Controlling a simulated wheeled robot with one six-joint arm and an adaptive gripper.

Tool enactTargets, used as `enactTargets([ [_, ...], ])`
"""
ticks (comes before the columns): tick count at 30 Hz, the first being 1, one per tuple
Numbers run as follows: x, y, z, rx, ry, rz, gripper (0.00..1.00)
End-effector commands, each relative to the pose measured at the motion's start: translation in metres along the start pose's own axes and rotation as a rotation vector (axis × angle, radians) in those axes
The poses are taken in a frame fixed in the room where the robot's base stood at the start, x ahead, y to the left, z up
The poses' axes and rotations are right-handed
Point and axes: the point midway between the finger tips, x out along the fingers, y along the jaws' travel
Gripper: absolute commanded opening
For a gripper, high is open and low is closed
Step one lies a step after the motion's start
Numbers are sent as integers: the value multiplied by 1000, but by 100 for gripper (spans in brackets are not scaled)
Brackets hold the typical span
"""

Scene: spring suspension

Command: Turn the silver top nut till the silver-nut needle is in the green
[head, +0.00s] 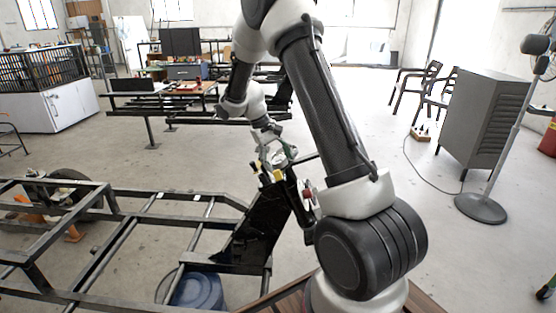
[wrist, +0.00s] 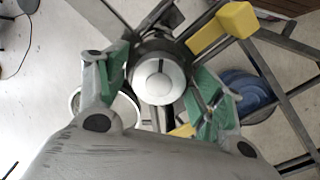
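In the wrist view a round silver nut top (wrist: 160,80) with a dark slot sits on a dark collar between the two green-padded fingers of my gripper (wrist: 158,88). The fingers are wide apart, one on each side of the nut. A narrow gap seems to show on the left; contact on the right cannot be told. In the head view my gripper (head: 276,158) points down at the top of the black upright bracket (head: 258,225), and the nut is too small to make out there. A white round face (wrist: 122,112) is partly hidden behind the left finger; no needle is readable.
Yellow blocks (wrist: 222,28) stand close beside the nut. Black frame rails (head: 110,240) fill the lower left, with a blue drum (head: 197,291) under them. A grey cabinet (head: 490,120) and a stand fan (head: 482,207) stand on the right. Open floor lies between.

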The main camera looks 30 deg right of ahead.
Motion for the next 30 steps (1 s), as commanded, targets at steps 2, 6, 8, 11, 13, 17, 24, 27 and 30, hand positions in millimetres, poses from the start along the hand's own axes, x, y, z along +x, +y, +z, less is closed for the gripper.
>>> enactTargets([
  [2,0,0,0,0,1,0,71],
  [6,-1,0,0,0,1,0,71],
  [8,-1,0,0,0,2,1,71],
  [11,-7,0,-1,0,4,0,71],
  [13,-16,0,-1,0,5,1,71],
  [17,-43,0,-2,0,7,1,71],
  [24,-95,0,-1,0,5,0,71],
  [27,-109,0,-1,0,2,0,71],
  [30,-117,0,0,0,2,0,71],
])
